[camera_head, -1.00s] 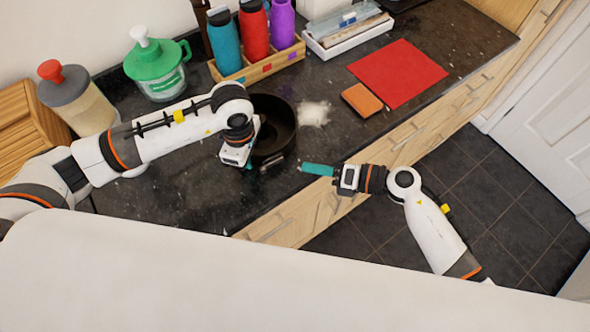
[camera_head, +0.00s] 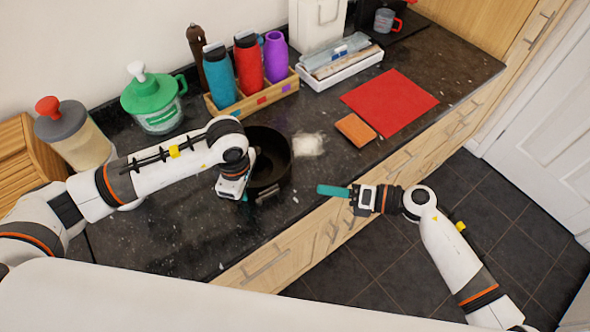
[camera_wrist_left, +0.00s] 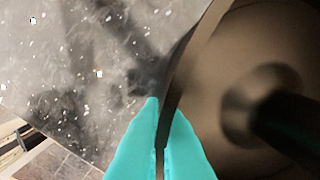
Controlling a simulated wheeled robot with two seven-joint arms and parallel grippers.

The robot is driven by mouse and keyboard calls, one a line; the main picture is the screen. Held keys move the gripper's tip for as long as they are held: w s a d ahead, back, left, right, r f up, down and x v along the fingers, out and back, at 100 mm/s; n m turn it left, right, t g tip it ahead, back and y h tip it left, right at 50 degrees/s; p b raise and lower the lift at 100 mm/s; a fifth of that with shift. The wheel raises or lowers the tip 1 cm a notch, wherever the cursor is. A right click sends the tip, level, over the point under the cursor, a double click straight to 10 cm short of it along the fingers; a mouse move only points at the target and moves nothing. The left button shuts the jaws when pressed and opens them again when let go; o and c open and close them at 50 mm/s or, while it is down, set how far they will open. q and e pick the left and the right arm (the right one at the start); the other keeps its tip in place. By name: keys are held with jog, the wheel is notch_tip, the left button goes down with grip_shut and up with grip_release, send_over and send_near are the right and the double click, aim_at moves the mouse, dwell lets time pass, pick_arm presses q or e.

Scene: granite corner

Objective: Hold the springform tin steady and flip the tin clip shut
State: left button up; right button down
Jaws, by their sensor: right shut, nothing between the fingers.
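The dark round springform tin (camera_head: 276,146) stands on the counter near its front edge. My left gripper (camera_wrist_left: 157,110) is at the tin's left side, its teal fingers closed on the thin tin wall (camera_wrist_left: 190,70) in the left wrist view. In the head view my left wrist hides those fingertips and part of the rim. The small silvery tin clip (camera_head: 267,194) is on the tin's front side; whether it is open or shut is too small to tell. My right gripper (camera_head: 322,189) is shut and empty, right of the clip and apart from the tin.
A pale powdery patch (camera_head: 308,144) lies right of the tin. Beyond are an orange block (camera_head: 355,130) and a red mat (camera_head: 390,103). A wooden crate (camera_head: 255,98) with bottles and a green-lidded jar (camera_head: 155,98) stand behind. The counter in front of my left arm is clear.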

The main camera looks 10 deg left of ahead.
pick_arm(q)
jog(key=o, duration=0.5)
jog(key=shift+o, duration=0.2)
